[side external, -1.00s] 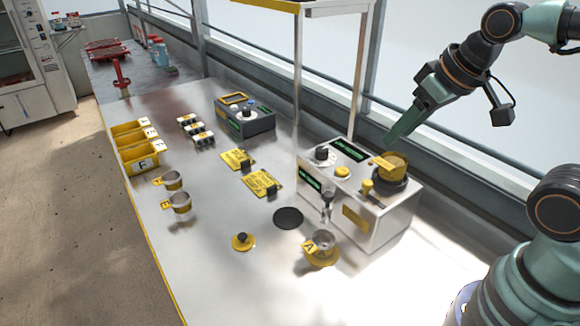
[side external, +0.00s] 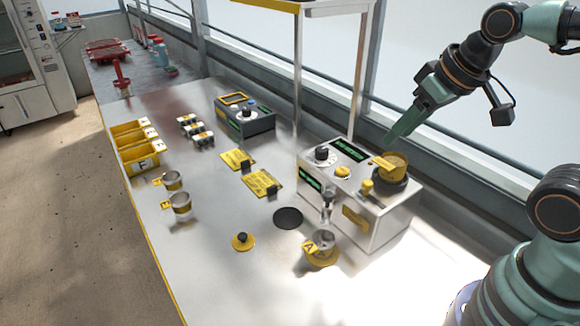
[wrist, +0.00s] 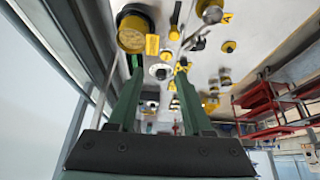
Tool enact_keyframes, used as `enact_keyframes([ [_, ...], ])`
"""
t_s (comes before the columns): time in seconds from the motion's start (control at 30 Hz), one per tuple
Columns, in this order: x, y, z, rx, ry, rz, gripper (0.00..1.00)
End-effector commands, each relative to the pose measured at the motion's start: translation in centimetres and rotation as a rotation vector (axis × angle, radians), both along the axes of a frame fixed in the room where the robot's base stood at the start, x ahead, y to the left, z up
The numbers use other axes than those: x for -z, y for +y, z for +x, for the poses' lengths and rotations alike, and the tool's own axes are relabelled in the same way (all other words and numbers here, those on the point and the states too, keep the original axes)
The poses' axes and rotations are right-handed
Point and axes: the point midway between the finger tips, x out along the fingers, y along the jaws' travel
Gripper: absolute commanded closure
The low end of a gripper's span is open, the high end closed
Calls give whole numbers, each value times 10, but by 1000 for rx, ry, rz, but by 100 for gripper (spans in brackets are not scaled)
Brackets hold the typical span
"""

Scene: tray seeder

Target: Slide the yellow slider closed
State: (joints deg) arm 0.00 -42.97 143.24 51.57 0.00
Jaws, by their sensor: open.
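The seeder machine (side external: 385,236) is a white box with dials and displays at the right of the bench in the side external view. The yellow slider (side external: 367,187) is a small upright yellow knob at a dark slot on its top, in front of a yellow-and-black round hopper (side external: 392,168). The hopper also shows in the wrist view (wrist: 133,36). My gripper (side external: 392,142) hangs above and behind the hopper, tilted down and apart from the machine. In the wrist view my gripper (wrist: 158,72) has its fingers spread with nothing between them. I cannot surely pick out the slider there.
A metal cup (side external: 322,242) stands on a yellow base before the machine. A grey control box (side external: 245,118), yellow bins (side external: 140,150) and small cups (side external: 180,204) stand farther left. A metal frame post (side external: 298,75) and the railing run behind.

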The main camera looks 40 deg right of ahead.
Motion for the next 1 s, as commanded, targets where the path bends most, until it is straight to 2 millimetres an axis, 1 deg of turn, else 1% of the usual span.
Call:
enact_keyframes([
  [0.07,0,0,0,0,0,0,50],
  [0.1,0,0,0,0,0,0,44],
  [0.17,0,0,0,8,3,4,44],
  [0.27,-1,2,2,64,31,35,44],
  [0.37,-4,4,6,197,88,101,44],
  [0.47,-7,8,11,392,168,178,44],
  [0.6,-10,14,20,696,278,261,44],
  [0.7,-10,18,25,904,341,295,44],
  [0.8,-11,21,30,1075,384,311,44],
  [0.9,-11,23,33,1195,407,318,44],
  [1.0,-11,24,35,1262,418,319,44],
])
